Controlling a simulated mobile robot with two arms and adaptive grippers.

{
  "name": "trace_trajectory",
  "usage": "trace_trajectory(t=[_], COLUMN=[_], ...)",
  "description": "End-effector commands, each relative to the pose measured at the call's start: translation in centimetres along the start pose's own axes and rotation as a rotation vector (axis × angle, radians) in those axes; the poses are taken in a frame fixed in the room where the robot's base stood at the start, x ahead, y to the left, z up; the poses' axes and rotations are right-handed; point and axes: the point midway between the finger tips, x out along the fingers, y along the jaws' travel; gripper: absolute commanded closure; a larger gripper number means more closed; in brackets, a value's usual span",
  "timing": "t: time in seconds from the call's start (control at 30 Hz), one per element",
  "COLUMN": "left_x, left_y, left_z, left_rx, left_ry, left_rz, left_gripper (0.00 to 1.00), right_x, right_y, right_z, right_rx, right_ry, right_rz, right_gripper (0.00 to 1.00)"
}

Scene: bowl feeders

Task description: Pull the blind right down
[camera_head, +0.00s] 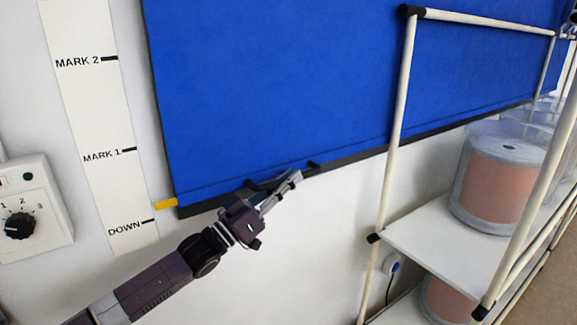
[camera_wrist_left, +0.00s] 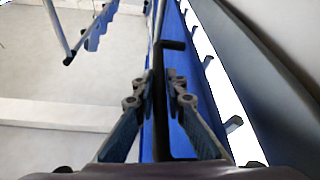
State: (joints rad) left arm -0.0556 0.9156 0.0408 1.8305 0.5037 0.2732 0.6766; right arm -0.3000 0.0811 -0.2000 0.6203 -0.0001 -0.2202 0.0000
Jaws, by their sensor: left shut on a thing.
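The blue blind (camera_head: 270,90) hangs over the wall, with a dark bar (camera_head: 350,158) along its lower edge. A yellow pointer (camera_head: 166,204) at its lower left corner is slightly above the DOWN line of the white scale (camera_head: 118,190), well below MARK 1. My left gripper (camera_head: 282,186) is at the lower edge, shut on a black handle (camera_head: 314,165) there. In the left wrist view the handle (camera_wrist_left: 174,45) passes between the fingertips (camera_wrist_left: 161,88); the fingers partly hide it. My right gripper is in neither view.
A white-framed rack (camera_head: 397,120) stands close on the right, its post in front of the blind. Its shelf (camera_head: 430,245) holds a clear container (camera_head: 503,180) with reddish contents. A dial box (camera_head: 30,210) is on the wall at left. Bare wall lies below the blind.

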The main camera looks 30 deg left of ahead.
Motion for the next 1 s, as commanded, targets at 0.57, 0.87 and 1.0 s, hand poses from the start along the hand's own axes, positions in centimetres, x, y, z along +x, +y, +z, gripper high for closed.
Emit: trace_trajectory(t=[0.57, 0.87, 1.0], left_x=[-2.3, -2.4, -2.3], left_y=[-1.3, -1.3, -1.3], left_z=[5.6, 5.8, 5.6], left_rx=[0.001, -0.001, 0.000], left_ry=[-0.002, -0.006, -0.002], left_rz=[-0.001, -0.003, -0.001], left_gripper=[1.00, 0.80, 0.71], right_x=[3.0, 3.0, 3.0], right_y=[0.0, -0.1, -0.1], right_z=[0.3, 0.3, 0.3], right_rx=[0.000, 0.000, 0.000], right_ry=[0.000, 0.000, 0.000], right_rz=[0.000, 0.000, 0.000], right_gripper=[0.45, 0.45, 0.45])
